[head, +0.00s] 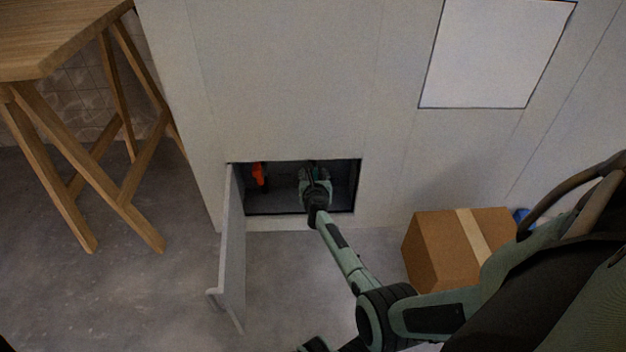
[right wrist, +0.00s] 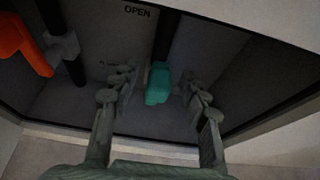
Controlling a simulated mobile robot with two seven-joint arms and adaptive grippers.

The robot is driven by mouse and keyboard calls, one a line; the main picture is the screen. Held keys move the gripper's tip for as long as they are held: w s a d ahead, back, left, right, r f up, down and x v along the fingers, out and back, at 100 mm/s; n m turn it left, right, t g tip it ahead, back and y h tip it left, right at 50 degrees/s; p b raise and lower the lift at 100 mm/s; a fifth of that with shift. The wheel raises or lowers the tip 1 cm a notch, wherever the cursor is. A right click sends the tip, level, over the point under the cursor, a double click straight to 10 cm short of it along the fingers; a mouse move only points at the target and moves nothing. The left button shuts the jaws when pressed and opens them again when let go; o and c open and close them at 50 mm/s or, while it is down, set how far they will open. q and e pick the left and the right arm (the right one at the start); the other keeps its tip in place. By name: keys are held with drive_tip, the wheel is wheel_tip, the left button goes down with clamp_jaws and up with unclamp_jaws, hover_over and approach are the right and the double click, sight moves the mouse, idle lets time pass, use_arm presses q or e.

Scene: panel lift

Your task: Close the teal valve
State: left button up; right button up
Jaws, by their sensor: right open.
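The teal valve handle (right wrist: 157,84) shows in the right wrist view, on a dark vertical pipe (right wrist: 166,38) inside a wall recess. It lies roughly in line with the pipe. My right gripper (head: 313,172) reaches into the recess (head: 282,196) in the head view. Its fingers are open, one on each side of the teal handle in the right wrist view, with gaps visible on both sides. In the head view the gripper hides the teal handle. An "OPEN" label (right wrist: 138,11) is on the back wall, left of the pipe.
An orange valve handle (head: 259,173) is left of my gripper in the recess. The recess door (head: 231,255) stands open at the left edge. A cardboard box (head: 438,247) is on the floor to the right, and a wooden trestle table (head: 55,40) stands at the left.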

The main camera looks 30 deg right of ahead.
drive_tip(key=shift+w+d+f, duration=0.15)
drive_tip(key=shift+w+d, duration=0.05)
drive_tip(key=shift+w, duration=0.1)
drive_tip(key=shift+c, duration=0.6)
clamp_jaws()
